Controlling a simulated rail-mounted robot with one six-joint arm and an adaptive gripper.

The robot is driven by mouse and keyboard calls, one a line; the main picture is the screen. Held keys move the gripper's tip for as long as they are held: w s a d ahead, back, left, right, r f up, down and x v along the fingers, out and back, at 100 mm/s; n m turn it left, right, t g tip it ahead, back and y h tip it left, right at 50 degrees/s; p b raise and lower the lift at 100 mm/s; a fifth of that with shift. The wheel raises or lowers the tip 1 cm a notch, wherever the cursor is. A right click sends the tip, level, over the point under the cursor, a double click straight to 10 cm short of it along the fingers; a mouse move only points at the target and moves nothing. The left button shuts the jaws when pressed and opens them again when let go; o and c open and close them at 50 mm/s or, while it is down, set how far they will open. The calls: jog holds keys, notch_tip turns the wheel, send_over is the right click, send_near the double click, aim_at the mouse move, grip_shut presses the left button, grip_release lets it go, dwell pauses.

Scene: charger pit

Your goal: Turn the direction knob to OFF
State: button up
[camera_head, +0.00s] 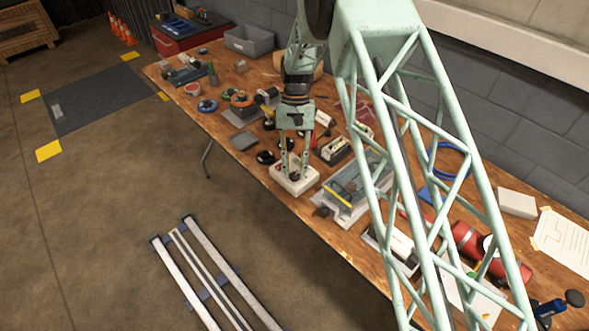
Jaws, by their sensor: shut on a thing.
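The direction knob (295,176) is a small dark knob on top of a white box (284,187) near the front edge of the workbench. My gripper (294,172) points straight down over the box, with its fingers on either side of the knob. The fingers are shut on the knob. The knob's pointer and any OFF marking are too small to read, and the fingers partly hide it.
The wooden workbench (345,243) is crowded. A grey clear-topped case (350,190) stands close to the right of the white box. Small dark items (266,157) lie just behind left. A red cylinder (490,252) lies farther right.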

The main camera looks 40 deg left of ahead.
dwell(0.3)
jog(key=o, duration=0.8)
jog(key=shift+o, duration=0.2)
jog(key=v, duration=1.2)
jog(key=shift+d+r, duration=0.15)
